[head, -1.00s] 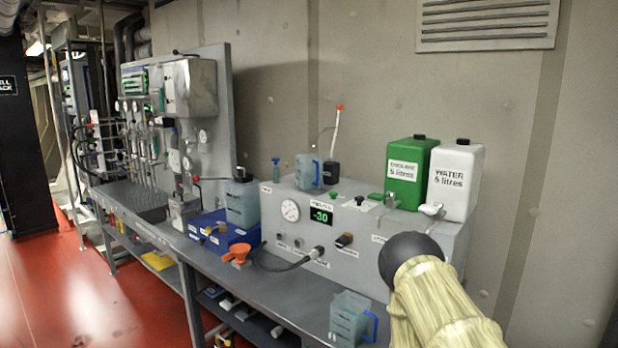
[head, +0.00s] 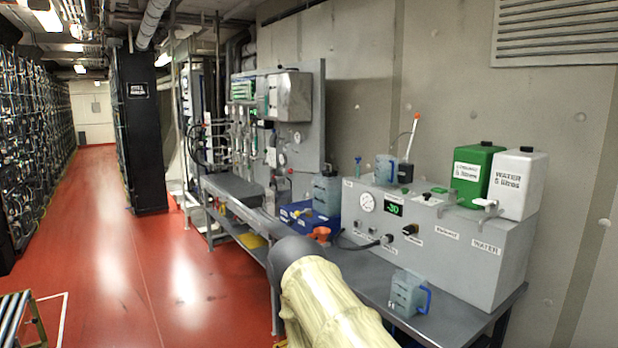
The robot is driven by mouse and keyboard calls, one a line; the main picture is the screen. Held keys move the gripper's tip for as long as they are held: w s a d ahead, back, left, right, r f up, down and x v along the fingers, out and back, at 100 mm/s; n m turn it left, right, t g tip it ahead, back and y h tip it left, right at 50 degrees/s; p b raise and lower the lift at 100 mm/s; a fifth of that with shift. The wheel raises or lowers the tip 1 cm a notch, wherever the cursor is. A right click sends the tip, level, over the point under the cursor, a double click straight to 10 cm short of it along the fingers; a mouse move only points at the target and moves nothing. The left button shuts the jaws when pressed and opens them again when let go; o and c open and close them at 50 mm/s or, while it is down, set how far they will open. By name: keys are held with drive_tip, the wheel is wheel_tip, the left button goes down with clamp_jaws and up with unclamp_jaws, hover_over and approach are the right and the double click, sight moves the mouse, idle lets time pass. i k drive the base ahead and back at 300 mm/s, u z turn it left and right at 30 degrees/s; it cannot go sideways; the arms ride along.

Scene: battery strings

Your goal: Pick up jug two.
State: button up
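A translucent grey-blue jug with a blue handle (head: 405,293) stands upright on the front right of the grey bench. A similar jug with a blue handle (head: 385,167) stands on top of the grey machine box. I see no readable number on either, so I cannot tell which is jug two. My arm, in a cream sleeve with a dark rounded joint, reaches in from the bottom centre, left of the bench jug and apart from it in the picture. I cannot make out my gripper's fingers.
The grey machine box (head: 440,235) stands on the grey bench (head: 452,311). On it are a green container (head: 477,174) and a white water container (head: 517,184). A blue box (head: 297,213) and an orange funnel (head: 320,233) lie farther left. The red floor at left is mostly clear.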

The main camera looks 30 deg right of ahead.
sight(385, 167)
drive_tip(key=u, duration=0.2)
drive_tip(key=k, duration=0.4)
drive_tip(key=u, duration=0.65)
drive_tip(key=i, duration=1.65)
drive_tip(key=z, duration=1)
drive_tip(key=i, duration=1.05)
drive_tip(key=z, duration=1.6)
drive_tip(key=i, duration=0.45)
drive_tip(key=z, duration=0.35)
